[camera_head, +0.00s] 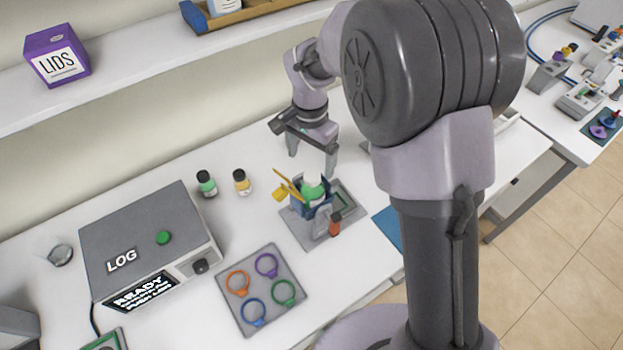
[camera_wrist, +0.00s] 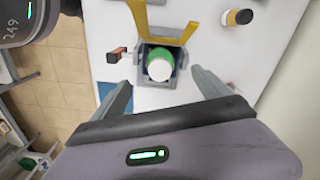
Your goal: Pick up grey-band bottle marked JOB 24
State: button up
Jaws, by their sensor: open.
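My gripper (camera_head: 312,164) is open and empty above a grey fixture with a blue holder (camera_head: 324,207). In the wrist view my gripper (camera_wrist: 160,78) has its fingers spread either side of a green and white round item (camera_wrist: 159,69) in that holder. This item also shows in the head view (camera_head: 312,189). I cannot tell whether it is a bottle. A green-banded bottle (camera_head: 207,185) and a yellow-banded bottle (camera_head: 242,182), both black-capped, stand to the left. I see no grey band and no readable JOB 24 mark.
Yellow arms (camera_wrist: 140,14) rise from the fixture, and a red-ended lever (camera_head: 335,222) sticks out at its front. A grey LOG box (camera_head: 140,235) stands left. A mat with coloured rings (camera_head: 262,312) lies in front. A shelf (camera_head: 120,82) runs above the bench.

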aim_at(312, 175)
jog(key=f, duration=1)
jog(key=shift+w+d+f, duration=0.25)
jog(key=shift+f, duration=0.05)
jog(key=shift+s, duration=0.1)
jog(key=shift+c, duration=0.9)
jog(key=shift+r, duration=0.1)
grip_shut()
